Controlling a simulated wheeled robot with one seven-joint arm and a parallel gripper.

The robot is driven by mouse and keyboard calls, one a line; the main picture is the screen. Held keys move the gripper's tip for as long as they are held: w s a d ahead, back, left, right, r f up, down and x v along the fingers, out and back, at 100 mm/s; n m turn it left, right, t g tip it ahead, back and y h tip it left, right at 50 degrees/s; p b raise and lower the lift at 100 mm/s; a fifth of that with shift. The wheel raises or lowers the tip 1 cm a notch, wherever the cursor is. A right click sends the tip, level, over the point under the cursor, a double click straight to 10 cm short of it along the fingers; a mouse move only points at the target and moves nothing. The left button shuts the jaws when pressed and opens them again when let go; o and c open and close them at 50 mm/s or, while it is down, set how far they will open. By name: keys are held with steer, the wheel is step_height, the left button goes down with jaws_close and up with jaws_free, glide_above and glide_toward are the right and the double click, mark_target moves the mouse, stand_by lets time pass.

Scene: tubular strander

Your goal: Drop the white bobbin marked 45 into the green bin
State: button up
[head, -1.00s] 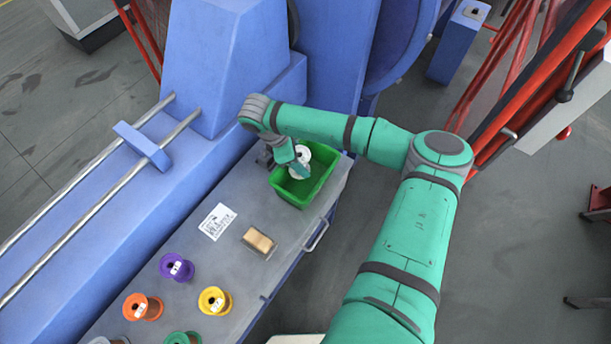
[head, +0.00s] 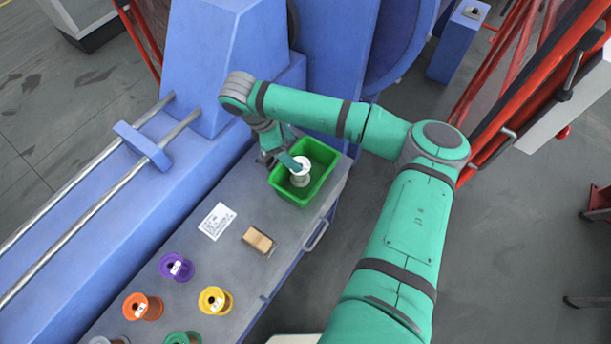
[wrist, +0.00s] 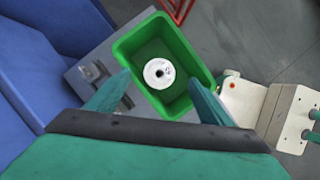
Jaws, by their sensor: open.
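The white bobbin (head: 301,172) is inside the green bin (head: 314,194), seen end-on from above in the wrist view (wrist: 152,74), where it sits upright near the middle of the green bin (wrist: 186,44). Its marking is too small to read. My gripper (wrist: 158,88) is open and empty, with its two fingers spread apart above the near side of the bin.
The bin stands at the far end of a grey bench. Purple (head: 177,267), orange (head: 142,307), yellow (head: 215,300) and green (head: 183,338) bobbins stand at its near end. A label sheet (head: 217,221) and a brown block (head: 258,240) lie between. Blue machinery borders the left.

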steer(key=shift+v, duration=1.8)
